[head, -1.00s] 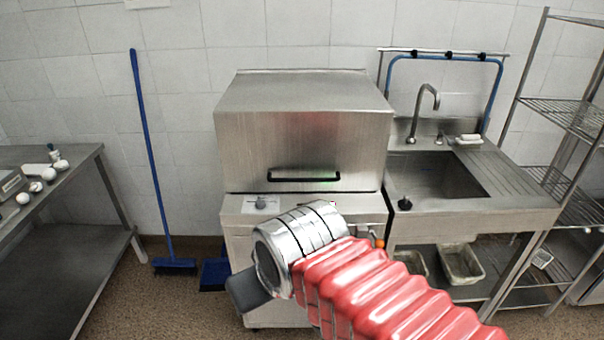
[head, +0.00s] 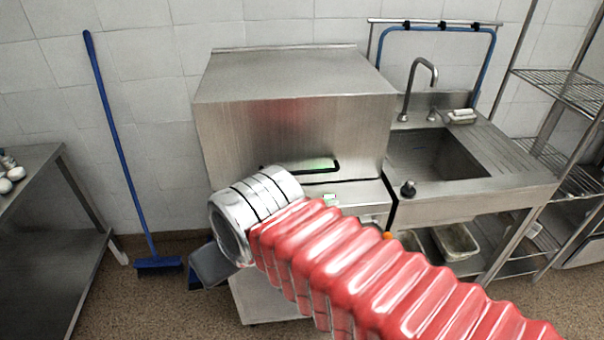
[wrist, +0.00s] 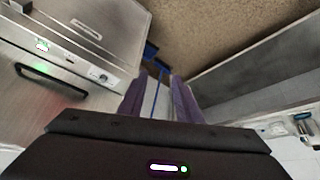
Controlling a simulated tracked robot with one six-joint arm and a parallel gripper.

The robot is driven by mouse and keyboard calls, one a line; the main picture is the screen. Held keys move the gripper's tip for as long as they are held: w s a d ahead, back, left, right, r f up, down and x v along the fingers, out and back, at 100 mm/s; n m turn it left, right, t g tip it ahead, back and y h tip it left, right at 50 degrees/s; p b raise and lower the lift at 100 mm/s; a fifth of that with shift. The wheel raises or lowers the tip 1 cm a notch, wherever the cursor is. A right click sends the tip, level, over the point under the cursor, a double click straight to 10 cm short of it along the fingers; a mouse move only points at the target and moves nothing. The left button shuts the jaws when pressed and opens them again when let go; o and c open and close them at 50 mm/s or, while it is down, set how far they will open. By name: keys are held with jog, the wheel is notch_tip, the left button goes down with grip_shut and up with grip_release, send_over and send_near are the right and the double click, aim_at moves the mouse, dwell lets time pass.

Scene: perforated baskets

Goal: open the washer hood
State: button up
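The washer hood (head: 290,120) is a brushed steel box that sits down on the washer base (head: 265,300); it looks closed. Its black bar handle (head: 325,168) is low on the front face, its left part partly covered by my arm's silver cuff. In the wrist view the hood (wrist: 20,50) and handle (wrist: 50,82) are at the left. My gripper (wrist: 160,98) shows two purplish fingers, apart with nothing between them, pointing past the washer toward the floor and broom. The handle is left of the fingers, not between them. In the head view my fingers are hidden behind the cuff.
A blue broom (head: 120,140) leans on the wall left of the washer, with a dustpan (head: 210,266) beside it. A steel table (head: 85,270) stands at the left. A sink (head: 440,155) adjoins the washer at the right, then a wire rack (head: 565,90).

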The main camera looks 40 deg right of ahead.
jog(key=w+d+f+n+t+h, duration=0.25)
jog(key=w+d, duration=0.45)
jog(key=d, duration=0.5)
jog(key=w+d+f+n+t+h, duration=0.2)
jog(key=w+d+n+h, duration=0.15)
jog(key=w+d, duration=0.6)
jog(key=s+d+f+n+t+y, duration=0.1)
jog(key=s+d+f+n+t, duration=0.1)
jog(key=d, duration=0.4)
jog(key=s+d+f+n+t+y, duration=0.2)
jog(key=s+d+f+n+t, duration=0.1)
jog(key=s+d+f+n, duration=0.2)
jog(key=shift+s+d+f+n+t, duration=0.15)
jog(key=shift+d+f+n+t, duration=0.2)
jog(key=shift+d+n, duration=0.5)
jog(key=shift+a, duration=0.1)
send_near(304, 176)
jog(key=w+r, duration=0.1)
jog(key=w+a+r, duration=0.1)
jog(key=w, duration=0.1)
jog(key=w+a+r, duration=0.1)
jog(key=w, duration=0.1)
jog(key=shift+w+a+r, duration=0.15)
jog(key=shift+c, duration=0.2)
